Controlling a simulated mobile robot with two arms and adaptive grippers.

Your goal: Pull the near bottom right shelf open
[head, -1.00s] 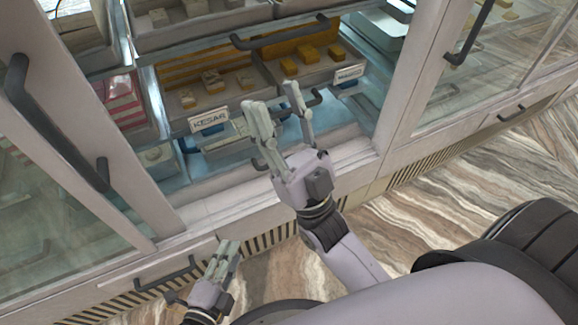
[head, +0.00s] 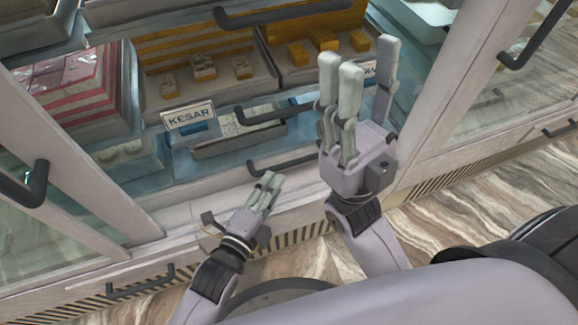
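The bottom shelf (head: 240,136) lies low in the open display case, under the tray labelled KESAR, with a pale tray and small containers on it. A dark bar handle (head: 282,164) is at its front. My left gripper (head: 271,180) is just below and left of this handle, apart from it as far as I can see; its finger spacing is unclear. My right gripper (head: 362,58) is open and empty, fingers pointing up, in front of the right part of the case. It hides the shelf's right end and part of the KESTAN-side tray label.
A sweets tray (head: 150,98) with its own dark handle (head: 274,112) is above. An upper shelf handle (head: 292,13) is higher. Glass doors with dark handles stand left (head: 30,184) and right (head: 530,40). Striped floor (head: 440,220) is free at right.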

